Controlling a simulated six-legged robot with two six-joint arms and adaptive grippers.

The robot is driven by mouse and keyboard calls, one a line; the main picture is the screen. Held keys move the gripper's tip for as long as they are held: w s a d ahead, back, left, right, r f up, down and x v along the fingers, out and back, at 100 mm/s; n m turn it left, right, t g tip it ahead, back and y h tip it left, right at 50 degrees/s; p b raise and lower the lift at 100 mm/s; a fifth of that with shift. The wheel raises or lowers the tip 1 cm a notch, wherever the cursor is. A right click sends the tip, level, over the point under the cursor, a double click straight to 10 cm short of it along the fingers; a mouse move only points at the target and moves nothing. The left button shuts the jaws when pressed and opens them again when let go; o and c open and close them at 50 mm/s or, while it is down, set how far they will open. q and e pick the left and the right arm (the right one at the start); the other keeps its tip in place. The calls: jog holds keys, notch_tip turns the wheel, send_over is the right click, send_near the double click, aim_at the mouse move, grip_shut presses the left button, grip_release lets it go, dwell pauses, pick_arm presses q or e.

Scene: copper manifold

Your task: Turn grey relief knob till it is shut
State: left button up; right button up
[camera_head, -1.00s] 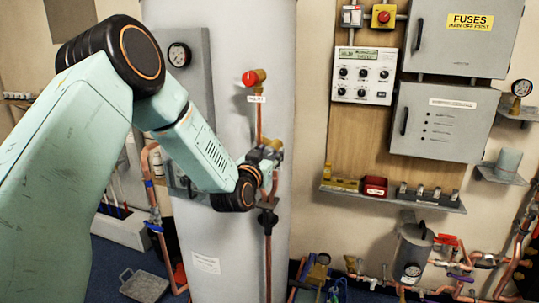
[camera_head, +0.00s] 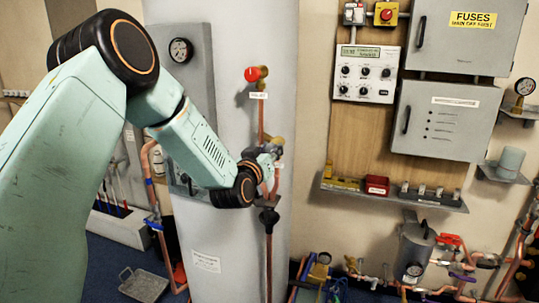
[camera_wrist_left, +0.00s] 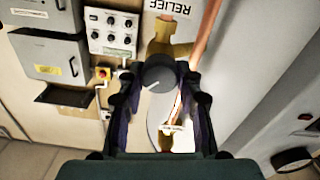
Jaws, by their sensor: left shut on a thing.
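The grey relief knob (camera_wrist_left: 159,73) is a round dark-grey knob with a white mark, on a brass valve (camera_wrist_left: 170,38) under a "RELIEF" label (camera_wrist_left: 170,8) in the left wrist view. My left gripper (camera_wrist_left: 158,78) is shut on the knob, one finger on each side of it. In the head view my left gripper (camera_head: 268,158) is at the brass fitting on the copper pipe in front of the white cylinder, and my wrist partly hides the knob. My right gripper is not in view.
A red knob (camera_head: 254,74) sits higher on the same pipe. The tall white cylinder (camera_head: 235,240) stands right behind. Grey electrical boxes (camera_head: 447,120) and a shelf (camera_head: 395,195) are to the right. Copper pipes with coloured valves (camera_head: 450,275) run low at right.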

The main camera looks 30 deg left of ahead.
pick_arm(q)
jog(key=n+b, duration=0.1)
jog(key=n, duration=0.1)
jog(key=n+b, duration=0.1)
jog(key=n, duration=0.1)
jog(key=shift+f+n, duration=0.2)
jog(key=shift+n, duration=0.1)
jog(key=shift+n+b, duration=1.45)
jog(key=shift+n, duration=0.85)
jog(key=o, duration=1.2)
jog(key=shift+a, duration=0.1)
jog(key=shift+c, duration=0.2)
jog(key=v, duration=1.2)
